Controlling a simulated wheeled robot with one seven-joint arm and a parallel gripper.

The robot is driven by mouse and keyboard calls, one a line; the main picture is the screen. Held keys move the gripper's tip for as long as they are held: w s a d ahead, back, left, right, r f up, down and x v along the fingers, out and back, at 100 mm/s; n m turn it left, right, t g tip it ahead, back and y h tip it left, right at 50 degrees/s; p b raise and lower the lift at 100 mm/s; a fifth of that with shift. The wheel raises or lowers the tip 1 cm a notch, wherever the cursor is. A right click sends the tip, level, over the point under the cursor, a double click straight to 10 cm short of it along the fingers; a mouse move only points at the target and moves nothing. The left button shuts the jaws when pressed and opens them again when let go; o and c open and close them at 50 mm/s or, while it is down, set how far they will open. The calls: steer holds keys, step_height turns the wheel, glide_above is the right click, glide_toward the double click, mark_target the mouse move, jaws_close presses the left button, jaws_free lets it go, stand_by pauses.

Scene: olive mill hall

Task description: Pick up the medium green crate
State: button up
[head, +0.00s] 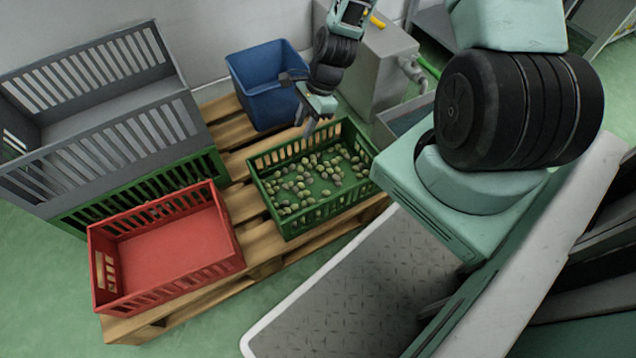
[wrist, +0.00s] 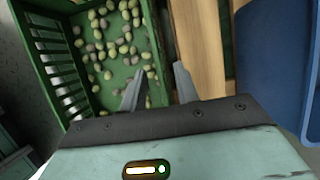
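The medium green crate (head: 325,212) stands on the wooden pallet in the head view, with many green and dark olives (head: 305,188) scattered over its floor. The same crate (wrist: 158,50) fills the upper left of the wrist view. My gripper (head: 306,124) is at the crate's back wall, near the blue bin. In the wrist view my gripper (wrist: 160,85) is open, one finger over the crate's inside and the other outside its rim, above the pallet boards. Nothing is between the fingers but the rim line; I cannot tell how high above it they are.
A blue bin (head: 262,85) stands close behind the crate. An empty red crate (head: 170,245) sits at the front left of the pallet (head: 262,245). Grey crates (head: 100,140) are stacked on another green crate (head: 150,178) at left. A grey machine (head: 378,70) is behind.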

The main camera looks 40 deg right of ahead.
steer(key=shift+s+b+x, duration=0.1)
steer(key=shift+b+x, duration=0.95)
steer(key=shift+x, duration=0.3)
steer(key=shift+s+b+x, duration=0.15)
steer(key=shift+b+x, duration=0.9)
steer(key=shift+x, duration=0.35)
steer(key=shift+w+d, duration=0.1)
steer(key=shift+d, duration=0.05)
jaws_close()
steer(key=shift+r, duration=0.1)
